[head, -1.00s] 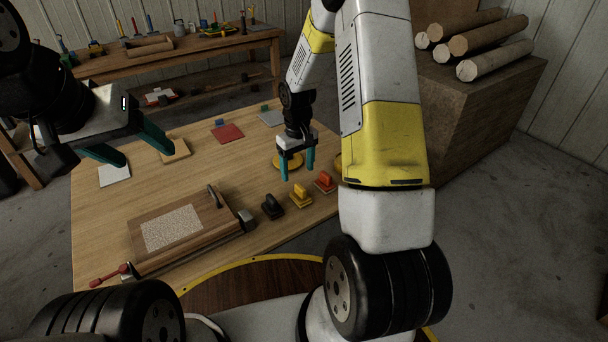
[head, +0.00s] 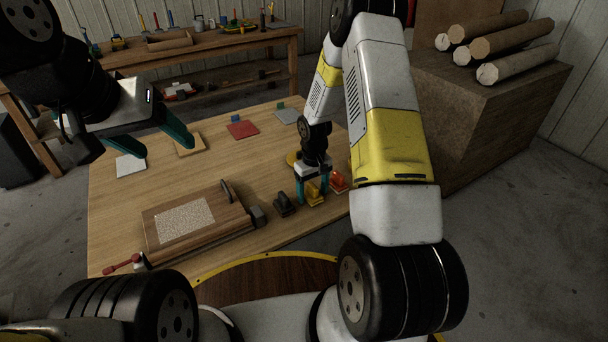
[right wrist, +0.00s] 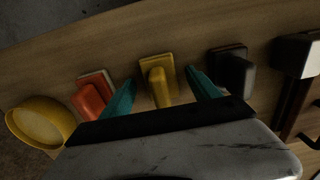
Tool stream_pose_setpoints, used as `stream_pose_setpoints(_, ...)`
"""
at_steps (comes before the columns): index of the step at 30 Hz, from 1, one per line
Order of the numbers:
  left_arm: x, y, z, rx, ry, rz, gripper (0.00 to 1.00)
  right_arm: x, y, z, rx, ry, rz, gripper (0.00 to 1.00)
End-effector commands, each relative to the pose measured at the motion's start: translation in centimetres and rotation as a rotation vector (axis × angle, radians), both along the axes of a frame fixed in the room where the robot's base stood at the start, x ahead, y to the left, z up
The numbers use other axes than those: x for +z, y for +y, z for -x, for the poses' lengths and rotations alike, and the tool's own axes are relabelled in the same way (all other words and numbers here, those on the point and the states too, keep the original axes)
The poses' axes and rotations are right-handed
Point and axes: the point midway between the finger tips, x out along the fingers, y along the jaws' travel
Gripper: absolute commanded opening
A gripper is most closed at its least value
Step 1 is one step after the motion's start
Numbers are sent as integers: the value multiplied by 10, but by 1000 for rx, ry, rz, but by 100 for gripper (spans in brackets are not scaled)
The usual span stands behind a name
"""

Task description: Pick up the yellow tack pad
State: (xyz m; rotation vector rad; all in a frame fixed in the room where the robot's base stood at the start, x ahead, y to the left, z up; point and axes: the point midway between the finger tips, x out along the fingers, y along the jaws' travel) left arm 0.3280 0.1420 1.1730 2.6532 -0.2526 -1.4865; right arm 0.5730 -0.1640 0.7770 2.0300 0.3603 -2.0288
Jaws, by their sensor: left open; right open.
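The yellow tack pad (head: 314,196) stands on the table between a black pad and a red pad. It also shows in the right wrist view (right wrist: 158,78), with its handle between the fingers. My right gripper (head: 312,196) is open, with its teal fingers pointing down on either side of the yellow pad; it also shows in the right wrist view (right wrist: 160,95). I cannot tell whether the fingers touch it. My left gripper (head: 148,148) is open and empty over the table's left side, away from the pads.
The black pad (head: 284,205) and red pad (head: 338,181) stand close on either side. A wooden mould board (head: 160,215) with a speckled sheet lies to the left. A yellow round dish (right wrist: 42,124) is beyond the red pad. Coloured squares, including a red one (head: 243,129), lie farther back.

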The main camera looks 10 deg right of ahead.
Motion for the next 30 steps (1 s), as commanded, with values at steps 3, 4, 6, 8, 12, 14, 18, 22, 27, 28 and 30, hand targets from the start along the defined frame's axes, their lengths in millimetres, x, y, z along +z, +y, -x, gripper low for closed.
stream_pose_setpoints(3,0,0,0,0,0,0,67,0,0,0,0,0,0,57)
stream_pose_setpoints(4,0,0,0,0,0,0,67,0,0,0,0,0,0,51)
stream_pose_setpoints(6,0,0,0,0,0,0,67,0,0,0,0,0,0,38)
stream_pose_setpoints(8,0,0,0,0,0,0,67,0,0,0,0,0,0,26)
stream_pose_setpoints(12,0,0,0,0,0,0,67,1,0,0,0,0,0,3)
stream_pose_setpoints(14,0,0,0,0,0,0,67,1,0,0,-1,0,0,3)
stream_pose_setpoints(18,0,0,0,0,0,0,67,1,0,0,-1,0,0,3)
stream_pose_setpoints(22,0,0,0,0,0,0,67,5,0,-1,-1,-2,-1,3)
stream_pose_setpoints(27,0,0,0,0,0,0,67,20,0,0,-1,-2,-1,3)
stream_pose_setpoints(28,0,0,0,0,0,0,67,24,0,-1,-1,-3,-1,3)
stream_pose_setpoints(30,0,0,0,0,0,0,67,34,0,-1,0,-2,-1,3)
